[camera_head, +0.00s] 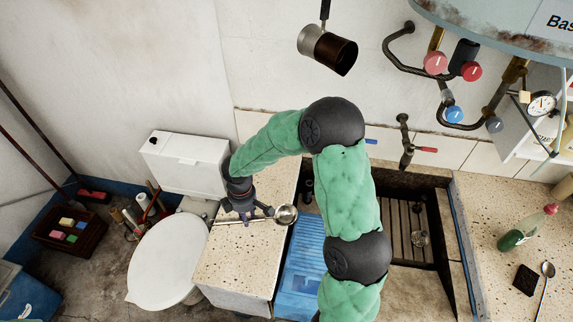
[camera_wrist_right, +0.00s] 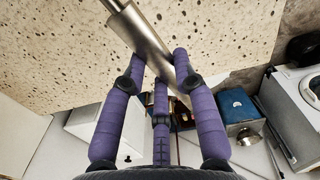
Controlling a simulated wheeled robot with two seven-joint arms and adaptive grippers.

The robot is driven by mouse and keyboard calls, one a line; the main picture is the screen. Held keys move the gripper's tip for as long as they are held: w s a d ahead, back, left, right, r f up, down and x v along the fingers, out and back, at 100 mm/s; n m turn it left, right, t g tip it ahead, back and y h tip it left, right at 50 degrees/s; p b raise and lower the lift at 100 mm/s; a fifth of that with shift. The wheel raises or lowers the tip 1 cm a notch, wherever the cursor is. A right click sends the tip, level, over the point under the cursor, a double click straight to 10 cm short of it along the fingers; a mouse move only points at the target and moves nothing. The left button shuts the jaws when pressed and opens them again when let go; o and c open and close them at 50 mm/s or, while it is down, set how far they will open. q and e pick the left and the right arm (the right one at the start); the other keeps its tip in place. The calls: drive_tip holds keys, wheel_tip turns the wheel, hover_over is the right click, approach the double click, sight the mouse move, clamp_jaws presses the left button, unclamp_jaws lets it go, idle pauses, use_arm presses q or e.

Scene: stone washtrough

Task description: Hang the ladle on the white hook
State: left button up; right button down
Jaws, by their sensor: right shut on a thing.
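The metal ladle (camera_head: 286,214) is in my right gripper (camera_head: 248,211), above the speckled stone counter left of the trough. Its round bowl points right in the head view, and its thin handle runs left past the fingers. In the right wrist view the fingers (camera_wrist_right: 160,62) are closed around the thick steel handle (camera_wrist_right: 146,32), which slants across the picture top. I cannot make out the white hook in either view; my green right arm covers part of the wall and trough. My left gripper is not in view.
A dark cup with a handle (camera_head: 328,50) hangs on the back wall. Pipes with red and blue valves (camera_head: 435,63) stand out at upper right. The stone counter (camera_head: 235,262) is mostly clear; a green bottle (camera_head: 522,233) and spoon (camera_head: 546,272) are on the right counter.

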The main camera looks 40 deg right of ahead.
drive_tip(key=s+d+r+n+p, duration=0.1)
drive_tip(key=d+r+n+p, duration=0.1)
drive_tip(key=d+n, duration=0.9)
drive_tip(key=shift+s+r+n+p, duration=0.25)
drive_tip(key=shift+n+p, duration=0.35)
drive_tip(key=shift+n, duration=1.6)
drive_tip(key=shift+w, duration=0.1)
drive_tip(key=b, duration=0.2)
hover_over(280, 190)
drive_tip(key=f, duration=0.5)
drive_tip(key=a+f, duration=0.1)
drive_tip(key=f, duration=0.2)
drive_tip(key=shift+s+f, duration=0.25)
drive_tip(key=shift+s, duration=0.15)
drive_tip(key=shift+w+d+f, duration=0.3)
drive_tip(key=shift+f, duration=0.25)
drive_tip(key=shift+w+d+f, duration=0.15)
drive_tip(key=shift+f, duration=1.35)
